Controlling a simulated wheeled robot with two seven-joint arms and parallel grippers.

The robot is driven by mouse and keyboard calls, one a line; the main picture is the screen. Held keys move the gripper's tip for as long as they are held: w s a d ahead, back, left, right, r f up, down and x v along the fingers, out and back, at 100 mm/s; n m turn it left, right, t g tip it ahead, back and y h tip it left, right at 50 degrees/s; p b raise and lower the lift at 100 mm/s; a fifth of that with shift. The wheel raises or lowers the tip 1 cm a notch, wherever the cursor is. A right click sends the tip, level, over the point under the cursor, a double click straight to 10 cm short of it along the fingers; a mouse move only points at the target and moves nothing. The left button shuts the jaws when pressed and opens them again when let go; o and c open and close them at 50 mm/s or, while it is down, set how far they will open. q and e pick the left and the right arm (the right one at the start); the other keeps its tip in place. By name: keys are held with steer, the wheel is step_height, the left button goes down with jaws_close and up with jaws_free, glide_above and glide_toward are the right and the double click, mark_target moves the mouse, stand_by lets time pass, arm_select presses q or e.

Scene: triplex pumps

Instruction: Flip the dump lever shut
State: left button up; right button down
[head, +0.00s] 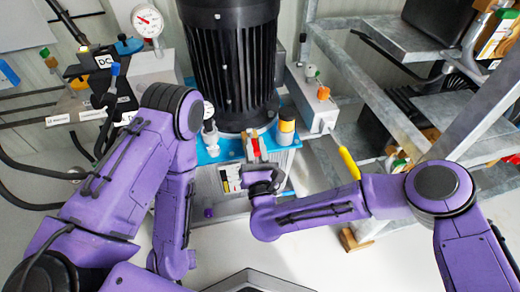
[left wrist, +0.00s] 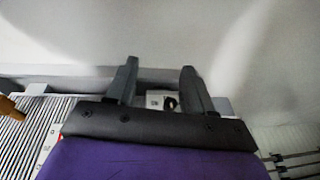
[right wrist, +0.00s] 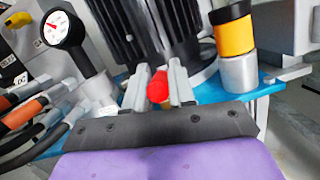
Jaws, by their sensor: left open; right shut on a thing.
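My right gripper (right wrist: 158,86) is shut around a small lever with a red knob (right wrist: 157,88) and a bit of yellow below it, apparently the dump lever. The fingers stand on both sides of the knob. In the head view the right gripper (head: 256,152) is at the front of the blue pump base, with red showing at its tips. The fingers hide most of the lever, so I cannot tell its angle. My left gripper (left wrist: 157,80) is open and empty, pointing at a pale surface low down. In the head view its fingers are hidden by the arm.
A black ribbed motor (head: 230,60) stands behind the lever on the blue base (head: 228,150). A yellow-and-black cylinder (right wrist: 235,35) stands right of the lever. A pressure gauge (right wrist: 62,28) and hoses (right wrist: 30,110) are at left. Metal shelving (head: 375,100) fills the right side.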

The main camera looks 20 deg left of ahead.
stand_by(0.3)
steer(key=c, duration=1)
jaws_free()
steer(key=shift+f, duration=0.1)
steer(key=shift+c, duration=0.2)
arm_select(q)
steer(key=shift+w+a+r+n+t+y+p, duration=0.1)
steer(key=shift+w+r+n+t+y+p, duration=0.15)
steer(key=shift+r+p, duration=0.35)
steer(key=shift+w+a+r+n+t+y+p, duration=0.15)
steer(key=shift+w+r+n+t+p, duration=0.15)
steer(key=shift+r+p, duration=0.3)
arm_select(e)
steer(key=v, duration=1)
steer(key=shift+s, duration=0.2)
steer(key=shift+d, duration=0.15)
